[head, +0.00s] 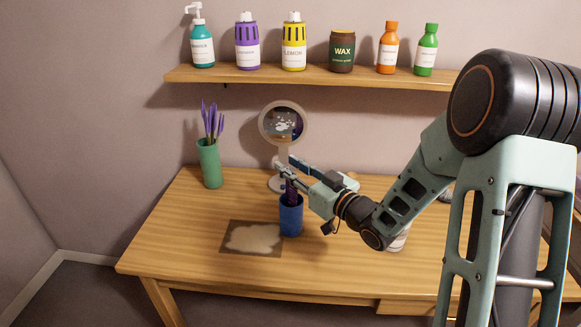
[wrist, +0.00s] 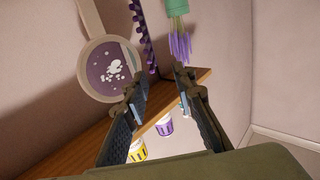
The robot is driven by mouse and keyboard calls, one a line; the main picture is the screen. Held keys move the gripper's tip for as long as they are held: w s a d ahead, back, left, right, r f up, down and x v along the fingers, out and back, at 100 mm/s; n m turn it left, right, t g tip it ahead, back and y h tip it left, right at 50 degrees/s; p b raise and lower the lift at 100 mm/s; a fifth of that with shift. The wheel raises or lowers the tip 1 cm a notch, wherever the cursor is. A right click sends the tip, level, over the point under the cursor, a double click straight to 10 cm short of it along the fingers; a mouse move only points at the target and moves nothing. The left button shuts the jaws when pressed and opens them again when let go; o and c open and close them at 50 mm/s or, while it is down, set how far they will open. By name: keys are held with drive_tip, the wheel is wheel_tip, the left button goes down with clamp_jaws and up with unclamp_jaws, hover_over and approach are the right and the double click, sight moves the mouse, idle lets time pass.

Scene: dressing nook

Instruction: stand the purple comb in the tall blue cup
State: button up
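The tall blue cup (head: 291,219) stands upright on the wooden table. The purple comb (head: 290,193) is in it, its upper part showing above the rim; its lower end is hidden inside the cup. In the wrist view, which looks upside down, the toothed comb (wrist: 146,35) comes in from the top edge and its free end lies near the gap between my fingers. My gripper (head: 291,168) is just above the cup. In the wrist view my gripper (wrist: 160,80) has its two fingers apart, with neither seen closed on the comb.
A round mirror (head: 282,124) stands close behind my gripper. A green vase of purple flowers (head: 209,162) is to the left. A dark mat with a pale patch (head: 253,238) lies beside the cup. A shelf (head: 310,77) with several bottles is above.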

drive_tip(key=v, duration=1.2)
idle(0.5)
